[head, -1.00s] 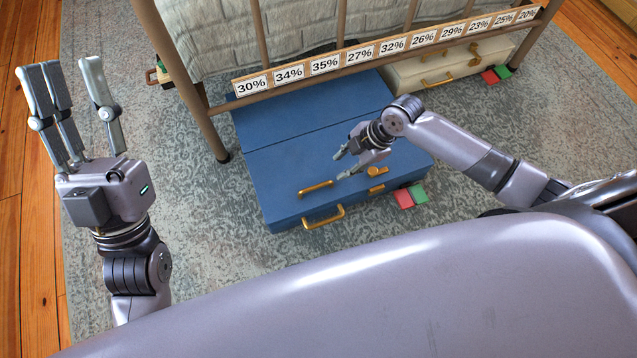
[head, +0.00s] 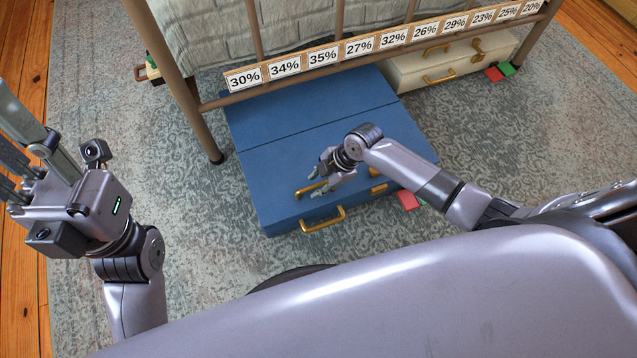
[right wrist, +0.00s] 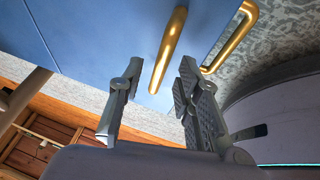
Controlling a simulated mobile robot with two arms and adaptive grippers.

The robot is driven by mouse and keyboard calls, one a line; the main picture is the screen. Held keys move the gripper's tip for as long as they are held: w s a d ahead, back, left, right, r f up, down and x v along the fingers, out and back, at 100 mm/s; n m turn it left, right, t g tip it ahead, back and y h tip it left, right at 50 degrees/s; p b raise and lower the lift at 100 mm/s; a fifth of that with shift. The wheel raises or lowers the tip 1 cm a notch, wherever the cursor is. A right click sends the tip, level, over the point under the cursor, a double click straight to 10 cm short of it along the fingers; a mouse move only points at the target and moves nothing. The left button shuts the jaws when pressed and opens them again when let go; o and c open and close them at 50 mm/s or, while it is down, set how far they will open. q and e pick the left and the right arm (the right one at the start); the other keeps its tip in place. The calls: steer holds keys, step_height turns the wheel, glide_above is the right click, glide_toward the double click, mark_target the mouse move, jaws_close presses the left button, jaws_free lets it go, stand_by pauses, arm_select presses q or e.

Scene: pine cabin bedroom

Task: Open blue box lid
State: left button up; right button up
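The blue box (head: 290,165) stands on the rug, its rear part under the bed's end rail, and its lid is down. A brass handle (head: 305,192) lies on the lid near the front edge. Another brass handle (head: 323,220) is on the front. My right gripper (head: 318,183) is over the lid handle and partly hides it. In the right wrist view its fingers are spread and empty, with the lid handle (right wrist: 168,50) just beyond and between the tips. My left gripper (head: 15,130) is open and empty at the left, away from the box, its fingertips partly cut off.
A bed rail (head: 360,55) with percentage labels crosses above the box's rear. A cream case (head: 450,68) with brass handles stands behind right. A red block (head: 407,200) lies beside the box. Bare rug (head: 200,225) is left of the box.

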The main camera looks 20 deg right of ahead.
jaws_close()
stand_by(0.4)
stand_by(0.5)
